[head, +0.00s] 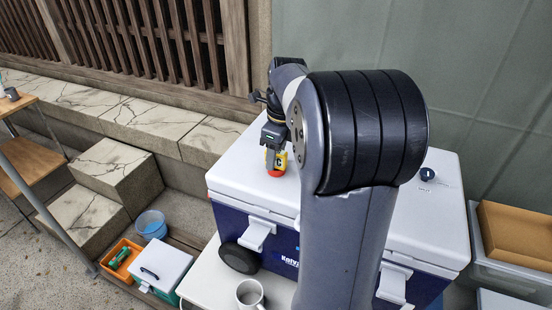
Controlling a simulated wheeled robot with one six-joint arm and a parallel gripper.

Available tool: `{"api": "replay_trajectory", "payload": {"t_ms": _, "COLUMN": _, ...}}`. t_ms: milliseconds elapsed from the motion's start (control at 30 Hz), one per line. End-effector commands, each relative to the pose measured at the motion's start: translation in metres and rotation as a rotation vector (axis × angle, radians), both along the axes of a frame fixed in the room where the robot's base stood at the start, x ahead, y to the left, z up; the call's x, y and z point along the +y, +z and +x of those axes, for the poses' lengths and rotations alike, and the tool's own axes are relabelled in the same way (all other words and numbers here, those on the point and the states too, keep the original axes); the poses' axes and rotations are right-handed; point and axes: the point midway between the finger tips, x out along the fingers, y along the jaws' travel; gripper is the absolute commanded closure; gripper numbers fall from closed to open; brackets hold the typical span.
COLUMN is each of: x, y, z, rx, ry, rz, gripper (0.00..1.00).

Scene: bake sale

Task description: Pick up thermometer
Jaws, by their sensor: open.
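A small yellow thing with dark marks (282,160) and a red base (276,173) stands on the white lid of the cooler (230,178). It may be the thermometer, but it is too small to tell. My gripper (272,160) points down right at it, with grey fingers overlapping its upper part in the head view. My gripper is open; whether the fingers touch the thing cannot be told. My own arm covers the middle of the cooler lid.
A dark blue round item (428,174) lies on the lid at right. A white mug (250,294) stands in front of the cooler. At lower left are an orange tray (110,270), a blue bucket (151,224) and a white-lidded box (160,268). A wall stands behind.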

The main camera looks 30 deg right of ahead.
Motion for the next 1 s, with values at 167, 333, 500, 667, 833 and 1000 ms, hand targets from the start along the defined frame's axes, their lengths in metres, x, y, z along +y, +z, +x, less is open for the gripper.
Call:
{"api": "replay_trajectory", "payload": {"t_ms": 167, "x": 0.0001, "y": -0.0016, "z": 0.0004, "rx": -0.002, "ry": 0.0, "rz": -0.001, "gripper": 0.53}}
{"api": "replay_trajectory", "payload": {"t_ms": 333, "x": 0.0001, "y": -0.0014, "z": 0.0004, "rx": -0.002, "ry": 0.0, "rz": -0.001, "gripper": 0.61}}
{"api": "replay_trajectory", "payload": {"t_ms": 500, "x": 0.0, "y": -0.0012, "z": 0.0003, "rx": -0.002, "ry": 0.0, "rz": -0.001, "gripper": 0.75}}
{"api": "replay_trajectory", "payload": {"t_ms": 667, "x": 0.0, "y": -0.0011, "z": 0.0003, "rx": -0.002, "ry": 0.0, "rz": -0.001, "gripper": 0.88}}
{"api": "replay_trajectory", "payload": {"t_ms": 833, "x": -0.0001, "y": -0.001, "z": 0.0004, "rx": -0.002, "ry": 0.0, "rz": -0.001, "gripper": 1.0}}
{"api": "replay_trajectory", "payload": {"t_ms": 1000, "x": -0.0001, "y": -0.0009, "z": 0.0003, "rx": -0.002, "ry": 0.0, "rz": -0.001, "gripper": 1.0}}
